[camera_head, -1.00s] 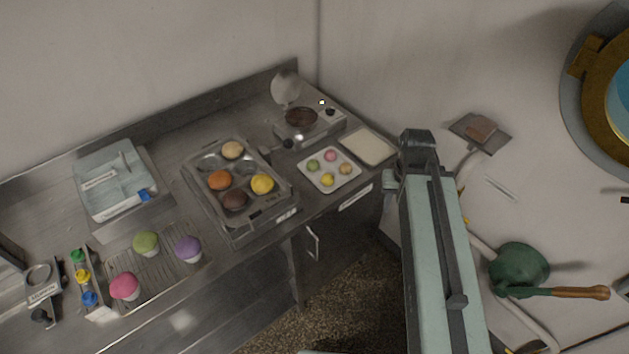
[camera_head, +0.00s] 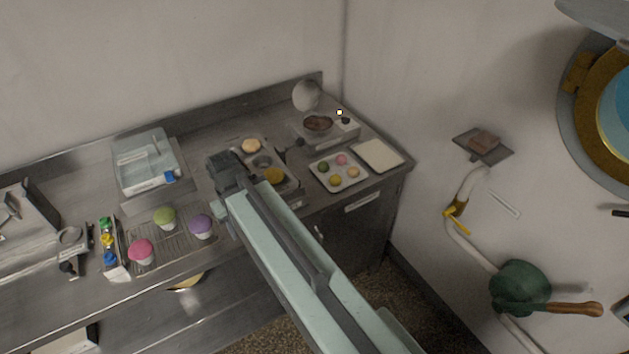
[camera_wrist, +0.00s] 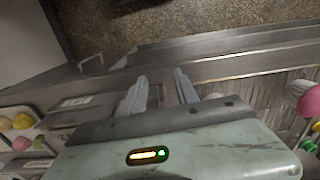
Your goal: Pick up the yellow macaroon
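The yellow macaroon (camera_head: 336,181) sits at the front of a small white tray (camera_head: 359,183), beside a green, a pink and a peach one. In the wrist view, the yellow macaroon (camera_wrist: 22,121) shows at the left edge. My gripper (camera_wrist: 160,75) is open and empty, its two fingers apart near the counter's front edge, between the macaroon tray and the cupcake rack. In the head view, the end of my arm is left of the tray, in front of the muffin tin, and the fingers cannot be made out.
A muffin tin (camera_head: 290,186) is partly hidden by my arm. A wire rack (camera_head: 180,240) holds pink, green and purple cupcakes. Walls bound the counter behind and right.

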